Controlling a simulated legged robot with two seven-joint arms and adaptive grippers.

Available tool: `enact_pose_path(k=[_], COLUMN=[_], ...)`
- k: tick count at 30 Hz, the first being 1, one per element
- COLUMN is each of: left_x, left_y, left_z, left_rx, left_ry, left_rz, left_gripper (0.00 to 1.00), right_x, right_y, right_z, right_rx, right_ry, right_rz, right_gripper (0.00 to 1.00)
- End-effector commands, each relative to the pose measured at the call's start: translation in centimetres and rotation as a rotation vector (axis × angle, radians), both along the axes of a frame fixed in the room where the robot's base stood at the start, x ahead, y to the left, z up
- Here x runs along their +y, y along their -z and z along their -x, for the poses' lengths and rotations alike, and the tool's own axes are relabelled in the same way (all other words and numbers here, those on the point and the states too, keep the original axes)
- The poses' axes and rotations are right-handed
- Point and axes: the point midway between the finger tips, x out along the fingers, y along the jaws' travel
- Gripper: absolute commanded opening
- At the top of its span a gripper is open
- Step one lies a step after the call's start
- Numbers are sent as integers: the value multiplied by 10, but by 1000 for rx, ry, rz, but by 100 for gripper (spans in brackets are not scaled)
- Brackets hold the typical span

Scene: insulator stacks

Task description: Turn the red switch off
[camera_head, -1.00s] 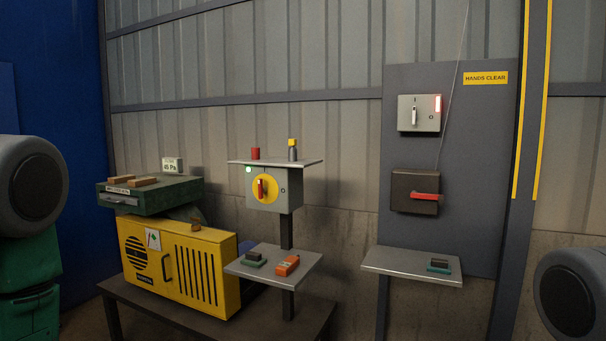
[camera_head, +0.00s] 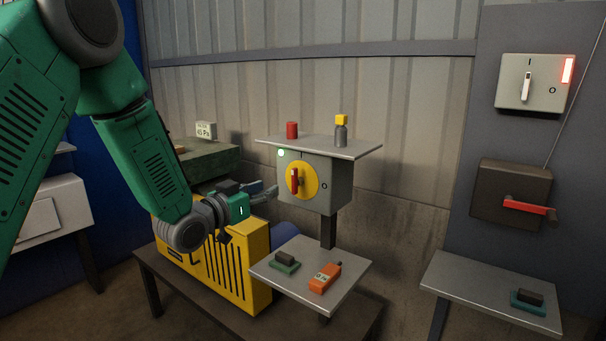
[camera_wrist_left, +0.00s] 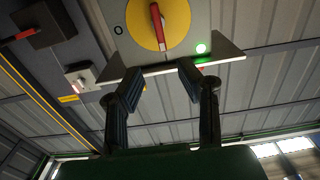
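The red switch (camera_head: 294,180) is a red handle on a yellow disc on the front of a grey box (camera_head: 333,185). The handle stands about upright, and an "O" mark is to its right. A green lamp (camera_head: 281,153) glows at the box's upper left. My left gripper (camera_head: 268,191) is just left of the box, apart from the handle. In the left wrist view, its two fingers (camera_wrist_left: 158,80) are spread and empty, with the red handle (camera_wrist_left: 157,27) beyond them. My right gripper is out of view.
A metal shelf above the box carries a red cylinder (camera_head: 292,130) and a yellow-capped bottle (camera_head: 341,132). A lower shelf (camera_head: 290,262) holds an orange device (camera_head: 324,277). A white switch box (camera_head: 532,83) and a red lever (camera_head: 527,207) are on the right panel.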

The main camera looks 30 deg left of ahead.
Motion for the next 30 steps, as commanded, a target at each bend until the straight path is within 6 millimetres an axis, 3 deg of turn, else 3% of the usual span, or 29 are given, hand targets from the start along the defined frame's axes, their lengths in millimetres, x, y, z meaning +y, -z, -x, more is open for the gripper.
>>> enact_pose_path(k=[9,15,21,29,30], left_x=[-5,-8,-9,-8,-8], left_y=[1,1,1,1,1], left_z=[-70,-101,-115,-117,-117], left_rx=[1,2,3,2,2], left_ry=[1,0,-1,-1,-1], left_rz=[-1,-1,0,1,1], left_gripper=[31,31,31,31,28], right_x=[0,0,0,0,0], right_y=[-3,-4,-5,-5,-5], right_z=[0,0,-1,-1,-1], right_rx=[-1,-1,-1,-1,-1], right_ry=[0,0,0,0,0], right_rz=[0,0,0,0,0], right_gripper=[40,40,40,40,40])
